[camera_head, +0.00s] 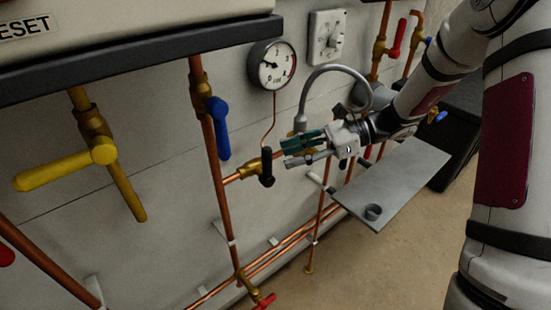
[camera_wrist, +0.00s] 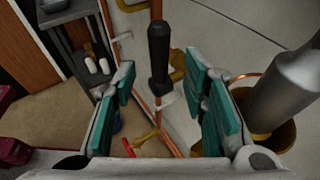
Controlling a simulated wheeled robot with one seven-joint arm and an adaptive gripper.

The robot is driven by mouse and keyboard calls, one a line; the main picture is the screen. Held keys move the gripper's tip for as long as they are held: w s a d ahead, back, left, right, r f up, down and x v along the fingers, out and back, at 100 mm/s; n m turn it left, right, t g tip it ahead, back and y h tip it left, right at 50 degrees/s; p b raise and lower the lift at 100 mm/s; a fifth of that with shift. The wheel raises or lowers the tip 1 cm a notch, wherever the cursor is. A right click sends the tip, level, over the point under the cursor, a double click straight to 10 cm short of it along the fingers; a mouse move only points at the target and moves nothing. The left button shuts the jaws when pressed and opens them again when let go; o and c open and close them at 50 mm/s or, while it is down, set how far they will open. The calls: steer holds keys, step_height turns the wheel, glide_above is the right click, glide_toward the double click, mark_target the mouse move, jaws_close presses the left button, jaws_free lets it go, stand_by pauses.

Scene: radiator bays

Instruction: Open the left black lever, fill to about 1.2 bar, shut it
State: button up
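A black lever (camera_head: 267,168) hangs on a brass valve (camera_head: 249,169) on the copper pipe left of my gripper. My gripper (camera_head: 284,152), with teal finger pads, is just right of the lever and points at it. In the wrist view the black lever (camera_wrist: 158,55) shows between the two spread fingers, apart from both pads. My gripper is open and holds nothing. A round pressure gauge (camera_head: 271,65) is on the wall above; its needle lies left of the top, too small to read exactly. A grey braided hose (camera_head: 335,69) arches behind my gripper.
A blue lever (camera_head: 219,127) on a vertical pipe and a yellow lever (camera_head: 62,167) stand to the left. A grey shelf plate (camera_head: 400,180) lies below my wrist. A red lever (camera_head: 265,301) is near the floor. A white dial box (camera_head: 327,37) is on the wall.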

steer(key=shift+v, duration=2.8)
steer(key=s+d+r+n+t+h, duration=0.1)
steer(key=s+r+n+h, duration=0.2)
steer(key=s+n+h, duration=0.2)
steer(key=s+d+r+n+t+h, duration=0.2)
steer(key=s+n, duration=0.5)
steer(key=s, duration=0.4)
steer(key=s+d+r+n+t+h, duration=0.1)
steer(key=s+r+n+h, duration=0.3)
steer(key=s, duration=0.5)
steer(key=d+n+h, duration=0.1)
steer(key=n+h, duration=0.1)
steer(key=h, duration=0.1)
steer(key=shift+r+t+h, duration=0.3)
steer(key=shift+a, duration=0.1)
